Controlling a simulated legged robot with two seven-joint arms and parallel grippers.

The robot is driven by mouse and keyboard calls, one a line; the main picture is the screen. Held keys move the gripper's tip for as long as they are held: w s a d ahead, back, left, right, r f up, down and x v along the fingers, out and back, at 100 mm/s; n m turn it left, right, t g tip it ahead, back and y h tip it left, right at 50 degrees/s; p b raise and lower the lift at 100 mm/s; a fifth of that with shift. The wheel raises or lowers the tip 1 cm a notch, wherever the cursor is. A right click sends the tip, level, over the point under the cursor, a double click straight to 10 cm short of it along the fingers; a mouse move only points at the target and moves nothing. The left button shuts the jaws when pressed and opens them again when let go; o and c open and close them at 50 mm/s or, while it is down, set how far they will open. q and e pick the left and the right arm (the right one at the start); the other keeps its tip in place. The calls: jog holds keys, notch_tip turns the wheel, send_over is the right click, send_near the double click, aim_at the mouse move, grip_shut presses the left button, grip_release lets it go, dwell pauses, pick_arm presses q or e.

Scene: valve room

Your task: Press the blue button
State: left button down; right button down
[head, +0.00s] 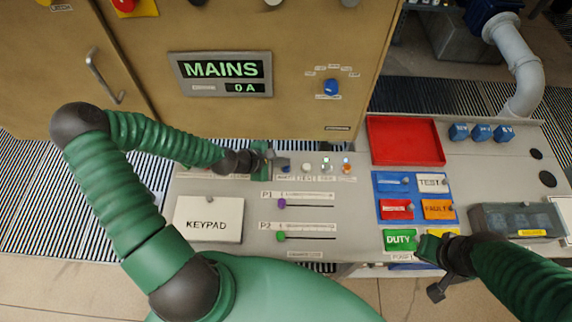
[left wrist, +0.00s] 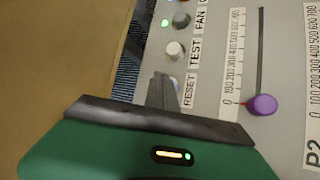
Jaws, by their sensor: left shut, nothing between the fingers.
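The blue button (head: 285,168) is at the left end of a row of small buttons on the grey console. My left gripper (head: 270,154) is shut and empty, just left of it. In the left wrist view, my left gripper's dark fingertips (left wrist: 163,91) are beside the RESET label. They cover most of the blue button (left wrist: 175,82), of which only a sliver shows. I cannot tell whether they touch it. My right gripper (head: 425,248) is over the console's front edge near the DUTY tile; its fingers do not show clearly.
Sliders P1 (head: 281,203) and P2 (head: 281,237) lie in front. A KEYPAD box (head: 208,219) is at left. A red tray (head: 405,140) is at right. The MAINS cabinet (head: 290,110) rises behind the buttons.

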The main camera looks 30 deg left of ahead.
pick_arm(q)
jog(key=shift+f, duration=0.35)
dwell(0.5)
jog(key=shift+r+p, duration=0.9)
jog(key=shift+r, duration=0.05)
notch_tip(320, 180, up, 5)
jog(key=p, duration=0.5)
jog(key=shift+r, duration=0.1)
